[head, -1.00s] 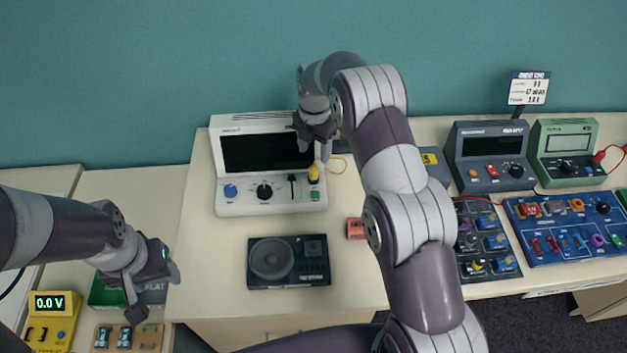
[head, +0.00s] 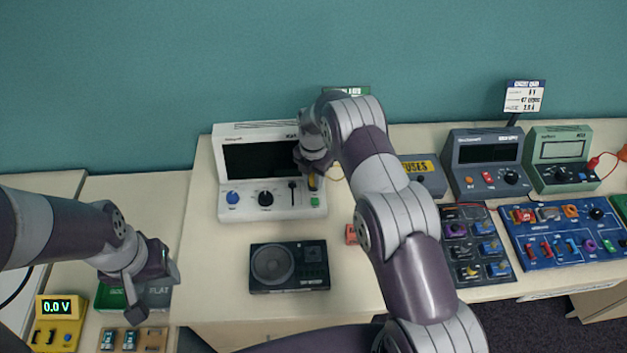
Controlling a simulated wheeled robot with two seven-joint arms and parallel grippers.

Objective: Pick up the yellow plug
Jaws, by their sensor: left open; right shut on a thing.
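The yellow plug (head: 312,183) is at the right side of the front panel of a white instrument (head: 228,180) with a dark screen. A thin yellow lead curves out to its right. My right gripper (head: 313,174) is at the plug, shut on it, and hides its upper part. I cannot tell whether the plug still touches the panel. My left gripper (head: 152,292) is open and empty at the lower left, above the green and grey box, well away from the plug.
A black speaker unit (head: 289,287) lies in front of the instrument. A small red block (head: 351,235) is partly behind my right arm. A grey fuses box (head: 432,181), two meters and two component boards stand to the right. A yellow voltmeter (head: 75,307) is at lower left.

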